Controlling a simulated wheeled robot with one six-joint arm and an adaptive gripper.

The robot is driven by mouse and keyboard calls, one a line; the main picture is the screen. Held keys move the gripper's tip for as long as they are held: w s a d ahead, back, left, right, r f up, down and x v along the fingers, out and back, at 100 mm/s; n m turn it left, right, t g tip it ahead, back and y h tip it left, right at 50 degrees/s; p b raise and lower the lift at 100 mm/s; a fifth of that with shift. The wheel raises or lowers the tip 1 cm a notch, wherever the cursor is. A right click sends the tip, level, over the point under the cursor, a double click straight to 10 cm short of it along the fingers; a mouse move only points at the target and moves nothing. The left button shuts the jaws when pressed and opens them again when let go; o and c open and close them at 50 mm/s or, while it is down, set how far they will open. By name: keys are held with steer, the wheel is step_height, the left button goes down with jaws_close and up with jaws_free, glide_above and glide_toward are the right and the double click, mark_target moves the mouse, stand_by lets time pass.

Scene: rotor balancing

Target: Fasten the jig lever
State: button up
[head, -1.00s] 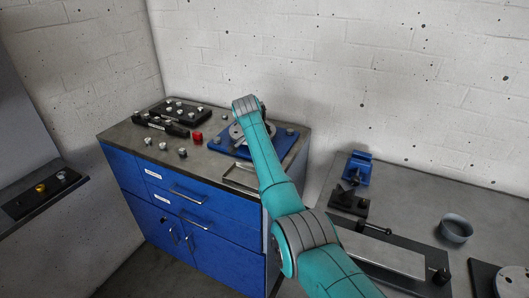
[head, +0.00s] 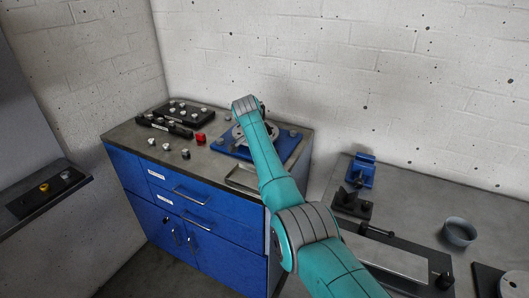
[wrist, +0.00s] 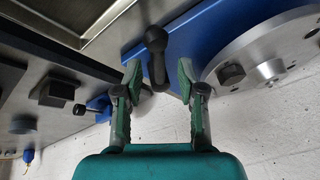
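The jig is a blue plate (head: 233,150) on top of the blue cabinet, with a silver rotor disc (head: 240,135) partly hidden behind my arm. In the wrist view the blue plate (wrist: 205,32) and the disc (wrist: 262,62) show at the upper right. The black jig lever (wrist: 156,42), with a rounded knob, stands out from the plate's edge in the middle of the wrist view. My gripper (wrist: 159,76) is open, with one finger on each side of the lever's lower part. I see gaps beside the lever. In the head view my arm hides the gripper and lever.
Black trays with knobs (head: 186,112), a red block (head: 200,138) and small loose parts (head: 166,147) lie left of the jig. A metal tray (head: 242,178) lies in front of it. The right bench (head: 440,185) holds a blue clamp (head: 361,170) and a bowl (head: 460,231).

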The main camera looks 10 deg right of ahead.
steer(key=v, duration=1.2)
steer(key=shift+a, duration=0.15)
